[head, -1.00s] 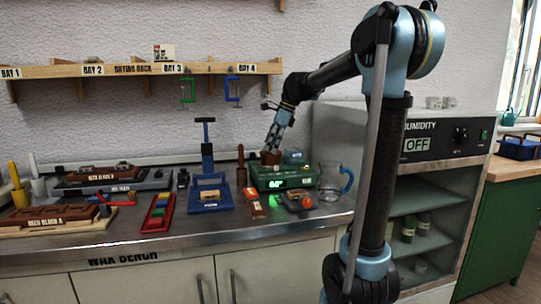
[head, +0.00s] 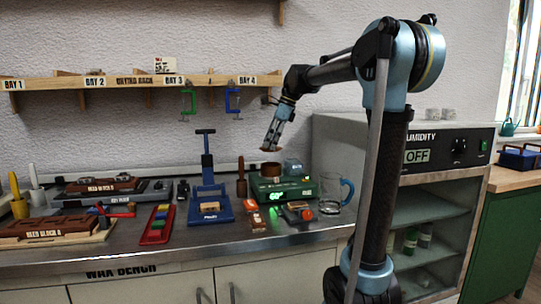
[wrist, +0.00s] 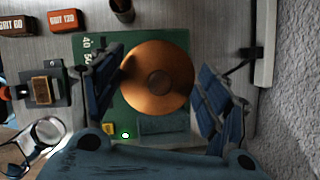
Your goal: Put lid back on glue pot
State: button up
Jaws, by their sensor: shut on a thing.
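My gripper (head: 272,147) hangs above the green unit (head: 283,188) on the bench, pointing down. In the wrist view its two fingers (wrist: 162,92) stand on either side of a round copper lid (wrist: 180,68) with a darker knob in its middle. The gripper is shut on the lid. In the head view the lid (head: 271,149) shows as a thin brown edge at the fingertips. The brown glue pot (head: 270,171) stands on the green unit just below, with a visible gap under the lid. In the wrist view the lid hides the pot.
A glass jug with a blue handle (head: 334,193) stands close right of the green unit. A blue press (head: 208,190) and a wooden-handled tool (head: 241,181) stand to its left. The humidity cabinet (head: 430,150) is at the right. Small blocks lie in front.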

aim_at(271, 151)
notch_tip(271, 151, up, 3)
jog(key=shift+f, duration=4.2)
jog(key=shift+s+r, duration=0.25)
grip_shut()
jog(key=shift+w+f, duration=0.2)
jog(key=shift+w, duration=0.1)
jog(key=shift+s+r, duration=0.15)
jog(key=shift+r, duration=0.45)
jog(key=shift+f, duration=0.2)
